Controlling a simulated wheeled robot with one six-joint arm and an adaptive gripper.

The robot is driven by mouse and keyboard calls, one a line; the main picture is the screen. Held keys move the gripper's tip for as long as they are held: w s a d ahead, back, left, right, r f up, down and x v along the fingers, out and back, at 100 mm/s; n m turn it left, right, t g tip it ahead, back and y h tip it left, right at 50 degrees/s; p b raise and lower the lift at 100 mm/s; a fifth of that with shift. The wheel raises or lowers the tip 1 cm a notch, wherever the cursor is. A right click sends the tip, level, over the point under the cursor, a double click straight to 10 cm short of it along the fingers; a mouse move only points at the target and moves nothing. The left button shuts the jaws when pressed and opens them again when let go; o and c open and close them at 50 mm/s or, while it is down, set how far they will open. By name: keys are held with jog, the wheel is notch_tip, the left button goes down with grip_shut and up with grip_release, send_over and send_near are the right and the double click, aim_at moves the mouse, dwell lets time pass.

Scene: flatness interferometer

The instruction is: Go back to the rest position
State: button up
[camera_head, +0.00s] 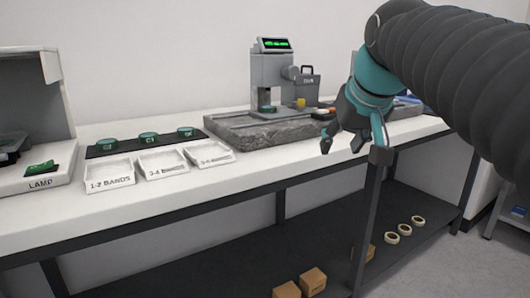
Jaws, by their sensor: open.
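My gripper (352,146) hangs at the front edge of the white bench (240,180), right of centre, with its dark fingers pointing down and spread apart. It looks empty. My arm comes in from the upper right and hides part of the bench's right side. The gripper is in front of the grey granite slab (262,133), apart from the trays and the discs.
The interferometer (268,75) with a green display stands on the slab. Three labelled white trays (163,166) sit left, before a dark mat (107,149) with green-topped discs. A lamp housing (35,110) stands far left. Boxes (312,281) and tape rolls (391,238) lie on the lower shelf.

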jog(key=s+f, duration=0.6)
jog(key=f, duration=0.3)
jog(key=s+d+f+g, duration=0.1)
jog(key=s+f, duration=0.5)
jog(key=f, duration=0.2)
jog(key=s+f+m+g, duration=0.1)
jog(key=s+f, duration=0.5)
jog(key=f, duration=0.3)
jog(key=shift+d+f+h+p, duration=0.3)
jog(key=shift+d+f+h, duration=0.05)
jog(key=shift+d+h, duration=0.05)
